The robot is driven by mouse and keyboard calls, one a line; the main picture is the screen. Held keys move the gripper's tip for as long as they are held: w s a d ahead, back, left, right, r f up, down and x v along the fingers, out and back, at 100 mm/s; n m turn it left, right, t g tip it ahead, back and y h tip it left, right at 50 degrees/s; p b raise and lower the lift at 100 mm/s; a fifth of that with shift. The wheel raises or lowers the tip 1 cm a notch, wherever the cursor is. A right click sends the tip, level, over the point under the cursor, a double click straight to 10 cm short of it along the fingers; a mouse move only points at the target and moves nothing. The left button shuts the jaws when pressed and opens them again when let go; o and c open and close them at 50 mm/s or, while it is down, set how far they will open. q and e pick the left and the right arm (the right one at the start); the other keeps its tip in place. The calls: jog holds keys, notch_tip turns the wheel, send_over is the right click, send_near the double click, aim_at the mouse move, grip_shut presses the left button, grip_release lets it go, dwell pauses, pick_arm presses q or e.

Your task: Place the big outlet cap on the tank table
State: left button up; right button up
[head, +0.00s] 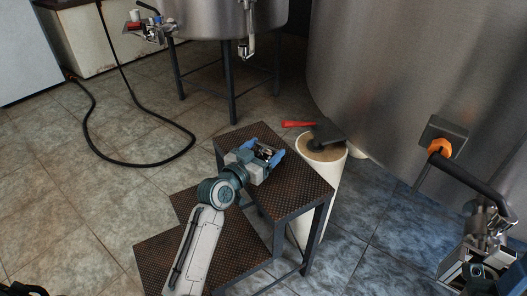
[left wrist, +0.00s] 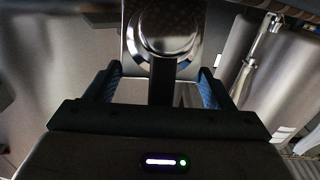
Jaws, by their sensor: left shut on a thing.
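My left gripper (head: 268,154) is over the brown perforated top of the stepped metal table (head: 297,190), which I take as the tank table. Its blue fingers are shut on a metal piece, which I take as the big outlet cap. In the left wrist view the cap (left wrist: 166,32) is a shiny round disc with a dark bar running down between the fingers. In the head view the fingers mostly hide it. I cannot tell whether it touches the tabletop.
A pale cylinder (head: 325,170) stands behind the table's right side, with a dark, red-handled tool (head: 325,132) on top. A large steel tank (head: 420,70) fills the right; metal fittings (head: 485,225) are at lower right. A black hose (head: 135,163) lies on the tiled floor.

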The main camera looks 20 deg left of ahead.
pick_arm(q)
jog(key=shift+f, duration=0.15)
jog(key=o, duration=1.3)
jog(key=shift+o, duration=0.2)
